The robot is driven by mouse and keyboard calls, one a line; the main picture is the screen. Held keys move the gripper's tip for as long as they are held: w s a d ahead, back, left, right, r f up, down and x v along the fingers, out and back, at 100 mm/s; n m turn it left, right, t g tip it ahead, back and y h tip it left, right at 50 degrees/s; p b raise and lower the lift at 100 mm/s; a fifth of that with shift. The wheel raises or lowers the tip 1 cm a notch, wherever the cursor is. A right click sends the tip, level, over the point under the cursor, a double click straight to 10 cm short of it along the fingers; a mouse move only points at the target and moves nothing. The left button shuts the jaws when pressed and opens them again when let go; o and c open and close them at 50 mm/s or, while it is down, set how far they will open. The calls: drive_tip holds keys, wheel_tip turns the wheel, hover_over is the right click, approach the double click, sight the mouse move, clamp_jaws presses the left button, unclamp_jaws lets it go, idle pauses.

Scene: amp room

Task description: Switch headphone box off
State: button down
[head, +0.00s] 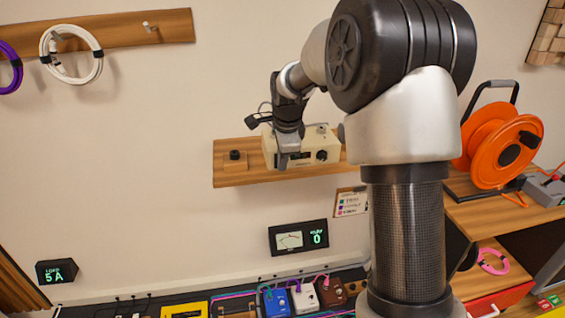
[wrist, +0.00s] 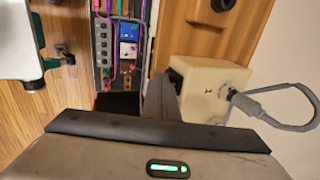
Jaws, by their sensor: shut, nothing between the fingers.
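The headphone box, a cream box (head: 308,146), sits on the wooden wall shelf (head: 232,178). Its front has a dark panel and a black round knob (head: 321,155). My gripper (head: 283,163) is shut and empty, pointing down at the left part of the box's front and hiding that part. In the wrist view the box (wrist: 215,75) lies right of my shut fingers (wrist: 160,90), with a small switch-like detail on one face and a grey plug and cable (wrist: 285,98). I cannot tell whether the fingers touch the box or how the switch is set.
A small block with a black knob (head: 234,157) stands on the shelf's left end. Below are a meter display (head: 298,238) and coloured pedals (head: 275,302) with cables. An orange cable reel (head: 493,145) stands at right. The wall left of the shelf is free.

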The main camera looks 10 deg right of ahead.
drive_tip(key=shift+w+f+b, duration=0.1)
drive_tip(key=shift+f+b, duration=0.35)
drive_tip(key=shift+b, duration=0.3)
drive_tip(key=shift+r+p, duration=0.4)
drive_tip(key=shift+p, duration=0.1)
drive_tip(key=shift+r, duration=0.1)
drive_tip(key=shift+r+p, duration=0.55)
drive_tip(key=shift+r, duration=0.2)
